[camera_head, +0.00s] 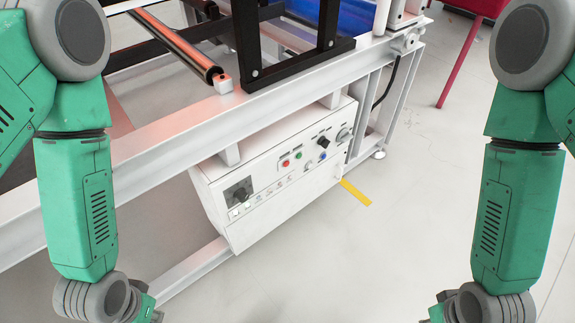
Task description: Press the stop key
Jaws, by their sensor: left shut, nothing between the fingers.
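A white control box (262,200) hangs under the frame of a machine, its panel facing up and towards me. A small red button (285,163) sits on the panel, beside a green button (298,155). The labels are too small to read, so I cannot tell which is marked stop. My left gripper (150,313) is at the bottom left edge, shut and empty, mostly cut off. It is well below and left of the panel, touching nothing I can see. My right arm comes down at the right; its gripper is below the frame.
The panel also has a black knob (323,142), a blue button (323,156) and a dark dial (239,193). A white beam (180,135) runs above the box. Yellow tape (356,192) lies on the floor. Open floor is on the right, between box and right arm.

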